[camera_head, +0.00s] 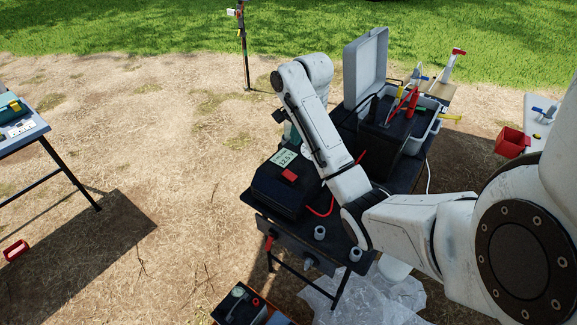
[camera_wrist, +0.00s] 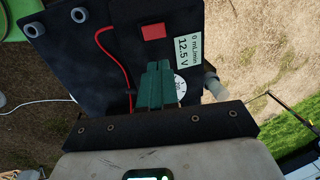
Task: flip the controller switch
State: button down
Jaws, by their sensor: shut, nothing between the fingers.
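The controller (camera_head: 277,192) is a black box on the dark table, with a lit display (camera_head: 284,158) and a red switch (camera_head: 289,176) on top. In the wrist view the red switch (camera_wrist: 154,31) lies beyond my fingertips, and the display (camera_wrist: 188,50) reads 12.5 V and 0 mL/min. My gripper (camera_wrist: 158,66) has green fingers, shut together and empty. It is over the controller's top, apart from the switch in the picture, partly covering a white dial (camera_wrist: 180,86). In the head view my arm mostly hides the gripper. Which way the switch is tipped cannot be told.
A red cable (camera_wrist: 113,55) curves beside the controller. Grey rings (camera_head: 320,232) sit at the table's near edge. A black box (camera_head: 387,138) and an open grey case (camera_head: 365,70) stand behind my arm.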

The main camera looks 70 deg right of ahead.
jog(key=b, duration=0.3)
send_near(287, 172)
jog(key=f, duration=0.3)
jog(key=w+f, duration=0.1)
jog(key=f, duration=0.2)
jog(key=shift+w+d+f, duration=0.15)
jog(key=shift+d+f, duration=0.05)
jog(key=shift+f, duration=0.15)
